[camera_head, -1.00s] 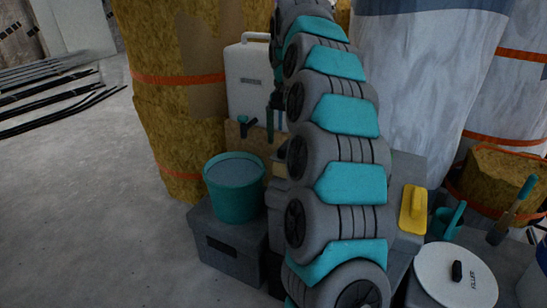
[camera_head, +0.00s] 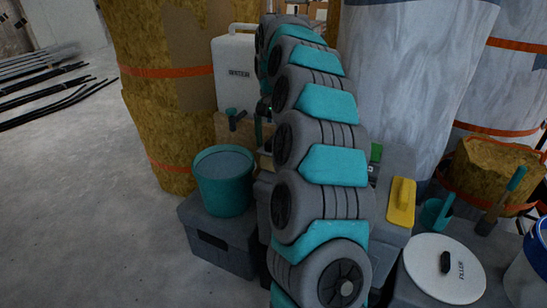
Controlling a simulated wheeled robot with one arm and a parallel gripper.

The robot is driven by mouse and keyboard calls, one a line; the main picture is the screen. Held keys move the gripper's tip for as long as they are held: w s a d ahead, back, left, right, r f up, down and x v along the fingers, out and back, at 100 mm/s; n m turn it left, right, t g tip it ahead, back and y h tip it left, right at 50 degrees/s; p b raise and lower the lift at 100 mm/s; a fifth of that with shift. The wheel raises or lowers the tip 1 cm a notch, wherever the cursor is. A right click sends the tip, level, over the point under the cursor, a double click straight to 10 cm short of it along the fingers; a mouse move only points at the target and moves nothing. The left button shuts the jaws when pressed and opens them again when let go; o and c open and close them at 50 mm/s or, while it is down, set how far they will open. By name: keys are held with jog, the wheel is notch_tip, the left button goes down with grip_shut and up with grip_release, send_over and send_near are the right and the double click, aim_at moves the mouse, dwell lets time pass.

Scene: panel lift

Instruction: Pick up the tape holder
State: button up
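I cannot make out the tape holder for certain. A small teal object (camera_head: 434,213) stands on the right, beside a yellow-handled tool (camera_head: 401,203); its shape is too small to tell. A small green item (camera_head: 376,152) shows just right of my arm, partly hidden by it. My grey and teal arm rises through the middle of the view and bends away at the top. My gripper does not show clearly; the arm's own links hide its end near the white canister (camera_head: 236,72).
A teal bucket (camera_head: 223,183) stands on a dark grey box (camera_head: 218,245) left of my arm. A brush (camera_head: 502,200) and a blue-rimmed bucket (camera_head: 530,275) stand farther right. Tall wrapped rolls (camera_head: 412,90) rise behind.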

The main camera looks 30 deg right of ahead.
jog(key=shift+f, duration=1.3)
jog(key=c, duration=1.5)
jog(key=shift+r, duration=0.25)
jog(key=shift+r, duration=1.55)
jog(key=s+a+r+b, duration=0.1)
jog(key=s+a+b, duration=0.1)
jog(key=s+a, duration=0.7)
jog(key=s, duration=0.4)
jog(key=shift+a+r, duration=0.25)
